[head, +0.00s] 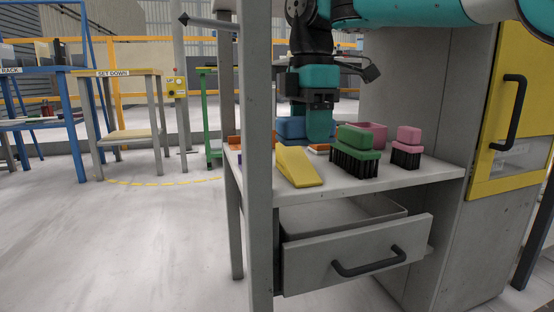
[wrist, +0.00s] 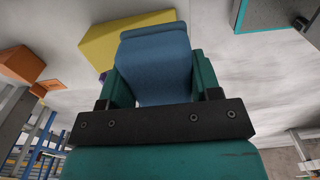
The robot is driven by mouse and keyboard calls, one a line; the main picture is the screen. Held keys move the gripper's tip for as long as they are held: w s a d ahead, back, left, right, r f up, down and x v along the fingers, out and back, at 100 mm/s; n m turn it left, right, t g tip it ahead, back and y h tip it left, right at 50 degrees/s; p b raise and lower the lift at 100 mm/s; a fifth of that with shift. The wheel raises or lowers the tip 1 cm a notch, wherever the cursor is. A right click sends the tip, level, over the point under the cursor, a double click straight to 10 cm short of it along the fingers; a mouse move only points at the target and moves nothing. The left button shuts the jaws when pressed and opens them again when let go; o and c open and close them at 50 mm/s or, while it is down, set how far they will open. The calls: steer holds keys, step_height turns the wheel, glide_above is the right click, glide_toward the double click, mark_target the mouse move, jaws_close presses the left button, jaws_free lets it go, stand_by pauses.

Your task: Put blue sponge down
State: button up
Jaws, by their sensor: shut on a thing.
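The blue sponge (wrist: 155,65) sits between the two green fingers of my gripper (wrist: 162,80) in the wrist view, and the fingers are shut on it. In the head view my gripper (head: 319,122) points down over the back half of the stone slab (head: 390,178). A blue shape (head: 291,128) shows beside and behind the near finger there. I cannot tell how much of it is the sponge, or whether its underside touches the slab.
A yellow wedge (head: 298,168) lies in front of my gripper. A green brush (head: 356,150) and a pink brush (head: 406,147) stand to the right, with a pink container (head: 370,134) behind. Orange pieces lie at the left. An open drawer (head: 355,256) juts out below.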

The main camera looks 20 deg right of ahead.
steer(key=w+f+p, duration=0.1)
steer(key=w+p, duration=0.1)
steer(key=w, duration=0.3)
steer(key=w+f+p, duration=0.1)
steer(key=w+p, duration=0.1)
steer(key=w, duration=0.4)
steer(key=w+f+p, duration=0.1)
steer(key=w+p, duration=0.2)
steer(key=w, duration=0.2)
steer(key=shift+w+a, duration=0.1)
steer(key=shift+w, duration=0.25)
step_height(320, 180, down, 4)
steer(key=b, duration=0.4)
steer(key=shift+f+b, duration=0.2)
steer(key=shift+b, duration=0.15)
steer(key=shift+r, duration=0.15)
steer(key=o, duration=0.9)
